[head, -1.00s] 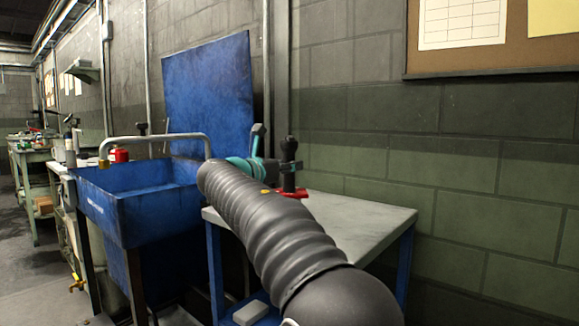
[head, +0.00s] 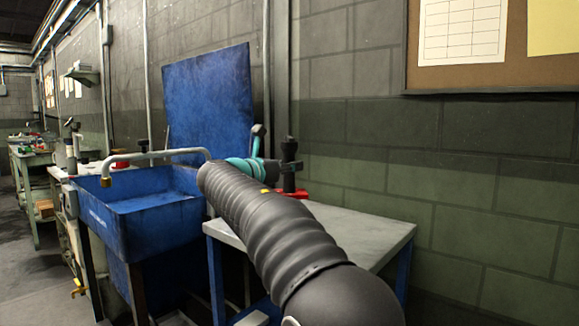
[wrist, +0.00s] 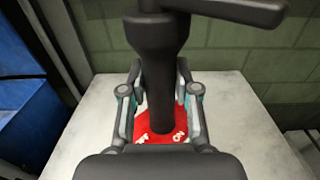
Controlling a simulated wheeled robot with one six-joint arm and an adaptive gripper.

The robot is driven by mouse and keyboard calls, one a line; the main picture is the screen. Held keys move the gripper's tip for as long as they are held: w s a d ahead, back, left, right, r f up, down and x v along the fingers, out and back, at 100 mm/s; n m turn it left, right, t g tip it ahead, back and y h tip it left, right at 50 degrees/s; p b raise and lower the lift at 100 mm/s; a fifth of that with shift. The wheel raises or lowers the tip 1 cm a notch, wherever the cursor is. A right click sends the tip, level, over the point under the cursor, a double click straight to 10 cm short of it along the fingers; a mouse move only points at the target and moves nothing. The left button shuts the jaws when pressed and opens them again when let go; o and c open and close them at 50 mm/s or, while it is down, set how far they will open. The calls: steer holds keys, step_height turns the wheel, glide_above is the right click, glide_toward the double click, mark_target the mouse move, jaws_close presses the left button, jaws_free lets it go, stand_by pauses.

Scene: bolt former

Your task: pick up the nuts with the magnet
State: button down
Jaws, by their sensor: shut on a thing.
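The magnet (wrist: 160,70) is a black upright tool with a round shaft and a bar handle across its top. It stands near the back of the table and also shows in the head view (head: 289,168). My gripper (wrist: 160,92) is shut on the magnet's shaft, with one finger on each side. I cannot tell whether the magnet touches the dish.
The grey-topped table (head: 350,232) with blue legs is otherwise clear on its right and front. A blue sink (head: 130,215) with a bent tap (head: 160,153) stands to the left. A block wall (head: 470,190) closes off the back.

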mark_target(286, 154)
steer(key=shift+r+p, duration=0.9)
steer(key=shift+r, duration=0.7)
